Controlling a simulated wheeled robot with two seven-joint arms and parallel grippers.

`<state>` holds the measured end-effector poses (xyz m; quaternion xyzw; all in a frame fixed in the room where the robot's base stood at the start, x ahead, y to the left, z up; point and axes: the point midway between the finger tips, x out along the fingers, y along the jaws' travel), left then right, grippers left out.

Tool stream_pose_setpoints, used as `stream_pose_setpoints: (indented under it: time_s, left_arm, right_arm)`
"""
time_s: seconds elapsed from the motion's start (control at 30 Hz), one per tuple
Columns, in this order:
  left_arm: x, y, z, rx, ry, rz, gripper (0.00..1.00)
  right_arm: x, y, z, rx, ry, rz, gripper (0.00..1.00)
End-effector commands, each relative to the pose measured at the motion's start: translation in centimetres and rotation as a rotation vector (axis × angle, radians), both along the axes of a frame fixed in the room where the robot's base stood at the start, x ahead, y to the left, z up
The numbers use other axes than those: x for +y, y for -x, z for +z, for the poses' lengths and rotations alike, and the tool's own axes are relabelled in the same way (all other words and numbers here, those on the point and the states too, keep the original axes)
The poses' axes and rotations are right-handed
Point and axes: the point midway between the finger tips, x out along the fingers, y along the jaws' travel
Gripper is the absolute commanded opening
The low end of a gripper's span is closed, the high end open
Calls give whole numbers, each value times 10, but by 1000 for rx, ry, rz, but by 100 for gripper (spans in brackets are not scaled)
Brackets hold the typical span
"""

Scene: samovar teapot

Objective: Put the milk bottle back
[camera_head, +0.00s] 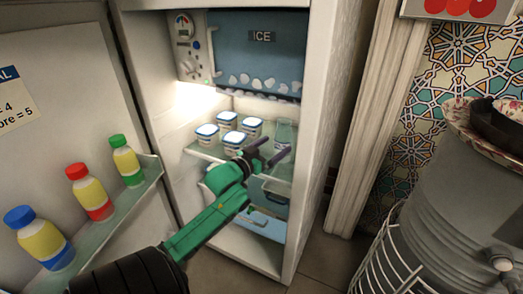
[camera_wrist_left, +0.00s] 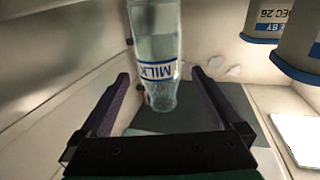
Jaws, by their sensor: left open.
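The milk bottle (camera_head: 284,132) is clear glass and stands at the right end of the fridge's glass shelf (camera_head: 205,153). In the left wrist view the milk bottle (camera_wrist_left: 158,47) shows a white and blue label reading MILK, and its upper end is cut off by the frame. My left gripper (camera_head: 272,149) is inside the fridge, in front of the bottle. In the left wrist view its two purple fingers (camera_wrist_left: 160,75) are open, one to each side of the bottle, with gaps on both sides. My right gripper is not in view.
Several white and blue cups (camera_head: 228,121) stand on the shelf left of the bottle. The ice compartment (camera_head: 262,45) is above. The open fridge door at left holds blue, red and green capped bottles (camera_head: 90,190). A samovar (camera_head: 455,200) stands at right.

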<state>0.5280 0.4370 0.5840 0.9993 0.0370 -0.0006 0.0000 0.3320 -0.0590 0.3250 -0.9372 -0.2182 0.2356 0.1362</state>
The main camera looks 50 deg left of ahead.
Motion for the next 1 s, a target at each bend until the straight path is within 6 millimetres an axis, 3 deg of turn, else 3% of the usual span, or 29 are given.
stream_pose_setpoints:
  time_s: [0.2,0.33,1.0]
  left_arm:
    - [-4,49,2,5,1,1,100]
    - [-5,65,2,2,1,1,100]
    - [-5,68,1,-1,0,0,100]
  right_arm:
    - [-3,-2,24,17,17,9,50]
    - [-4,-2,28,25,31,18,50]
    - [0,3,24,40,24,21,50]
